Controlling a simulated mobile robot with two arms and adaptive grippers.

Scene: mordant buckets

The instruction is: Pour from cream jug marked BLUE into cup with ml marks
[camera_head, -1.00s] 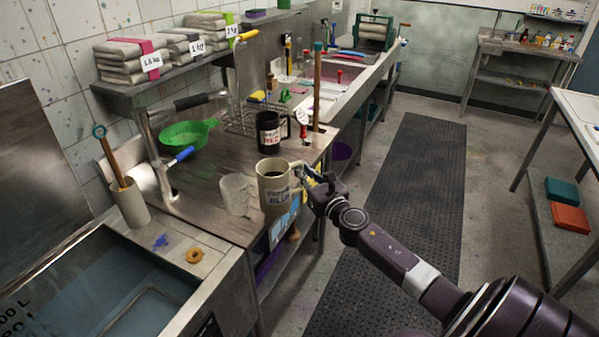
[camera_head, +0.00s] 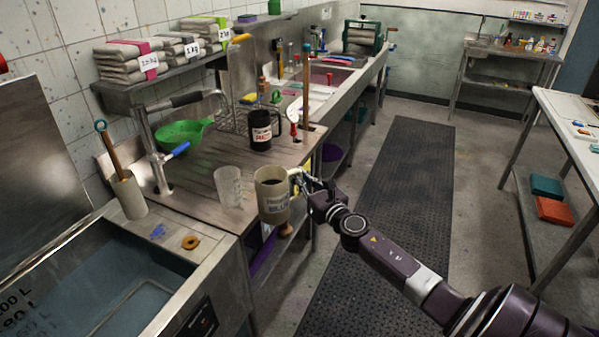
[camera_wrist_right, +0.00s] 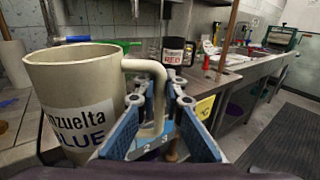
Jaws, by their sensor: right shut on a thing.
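The cream jug marked BLUE (camera_head: 271,197) is upright at the front edge of the wooden counter, with dark liquid showing inside in the head view. My right gripper (camera_head: 312,186) is shut on its handle; in the right wrist view the blue fingers (camera_wrist_right: 155,125) lie on either side of the handle, and the jug (camera_wrist_right: 75,100) fills the left side. The clear cup (camera_head: 229,187) stands on the counter just left of the jug, apart from it; its ml marks are too small to read. I cannot tell whether the jug touches the counter. My left gripper is not in view.
A black jug with a red-lettered label (camera_head: 261,131) stands behind. A green strainer (camera_head: 184,134) and a tap with a blue lever (camera_head: 155,150) are to the left. A water-filled basin (camera_head: 110,285) is at front left. The aisle mat (camera_head: 390,215) is clear.

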